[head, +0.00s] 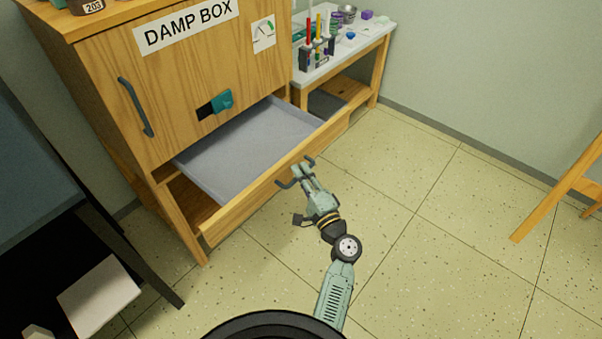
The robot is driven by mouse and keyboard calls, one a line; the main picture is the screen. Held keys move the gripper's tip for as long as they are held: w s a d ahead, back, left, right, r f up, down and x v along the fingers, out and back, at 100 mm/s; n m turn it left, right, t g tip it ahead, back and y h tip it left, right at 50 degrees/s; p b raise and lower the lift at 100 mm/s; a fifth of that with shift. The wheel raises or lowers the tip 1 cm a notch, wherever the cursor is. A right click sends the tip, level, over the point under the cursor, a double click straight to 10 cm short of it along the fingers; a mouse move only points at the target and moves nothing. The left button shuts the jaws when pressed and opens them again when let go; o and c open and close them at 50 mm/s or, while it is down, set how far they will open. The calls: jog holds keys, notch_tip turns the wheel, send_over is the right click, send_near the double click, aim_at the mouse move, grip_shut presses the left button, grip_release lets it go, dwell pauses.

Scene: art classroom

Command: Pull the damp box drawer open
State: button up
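The damp box (189,65) is a wooden cabinet with a "DAMP BOX" sign at the upper left. Its low drawer (245,150), with a grey inside and a wooden front (240,208), stands pulled well out and looks empty. My gripper (299,173) is at the middle of the drawer front, from the right. Its fingers appear closed around the dark drawer handle (284,184), whose ends show on both sides. The exact finger contact is small and partly hidden.
A side table (340,62) with tools and jars stands right of the cabinet. A wooden stand's leg (550,195) is at the right. A dark table frame and a white block (98,296) are at the lower left. The floor right of my arm is clear.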

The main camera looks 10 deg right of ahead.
jog(key=o, duration=0.4)
jog(key=v, duration=0.7)
jog(key=shift+s, duration=0.25)
jog(key=shift+d+f, duration=0.1)
jog(key=shift+d, duration=0.05)
